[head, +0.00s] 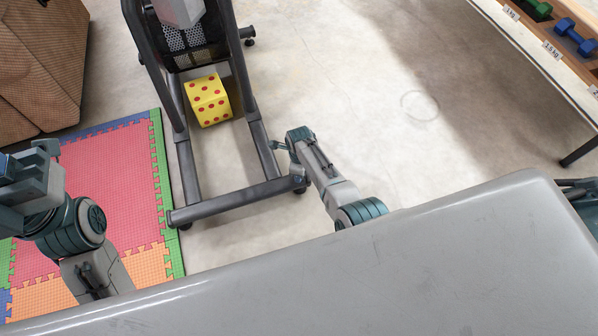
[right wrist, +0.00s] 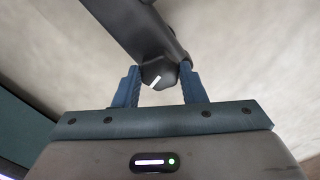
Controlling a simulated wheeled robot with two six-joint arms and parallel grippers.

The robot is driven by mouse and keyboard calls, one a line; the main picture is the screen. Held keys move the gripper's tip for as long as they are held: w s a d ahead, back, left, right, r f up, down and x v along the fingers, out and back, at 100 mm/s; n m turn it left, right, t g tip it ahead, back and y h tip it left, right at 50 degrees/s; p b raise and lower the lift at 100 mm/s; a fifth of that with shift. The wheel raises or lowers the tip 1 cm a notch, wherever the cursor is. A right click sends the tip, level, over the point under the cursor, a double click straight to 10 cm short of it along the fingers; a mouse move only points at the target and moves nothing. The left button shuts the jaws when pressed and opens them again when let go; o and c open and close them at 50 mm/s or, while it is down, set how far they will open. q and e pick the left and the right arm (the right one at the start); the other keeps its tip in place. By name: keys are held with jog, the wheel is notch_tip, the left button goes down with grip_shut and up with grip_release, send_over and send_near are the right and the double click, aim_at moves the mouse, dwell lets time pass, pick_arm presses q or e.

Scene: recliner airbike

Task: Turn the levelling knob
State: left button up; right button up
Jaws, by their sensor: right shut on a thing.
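The levelling knob (right wrist: 156,73) is dark with a white line slanting across its face. It sits at the end of a dark bar (right wrist: 136,28) in the right wrist view. My right gripper (right wrist: 160,82) is shut on the knob, one blue finger on each side. In the head view my right arm's hand (head: 298,138) is beside the right side of the dark exercise bike frame (head: 235,202); its fingertips are hard to make out there. My left gripper (head: 18,172) is at the left edge, above the mats, and its jaws do not show clearly.
A yellow die with red spots (head: 208,100) lies inside the bike frame. Foam mats (head: 115,180) cover the floor at left, below a brown sofa (head: 40,60). A dumbbell rack (head: 550,45) stands at upper right. The concrete floor (head: 400,140) between is clear.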

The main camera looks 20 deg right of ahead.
jog(key=shift+m, duration=1.4)
jog(key=shift+p, duration=0.3)
jog(key=shift+m, duration=0.4)
jog(key=o, duration=0.5)
jog(key=shift+m, duration=0.3)
notch_tip(320, 180, up, 5)
jog(key=p, duration=0.5)
jog(key=shift+p, duration=0.3)
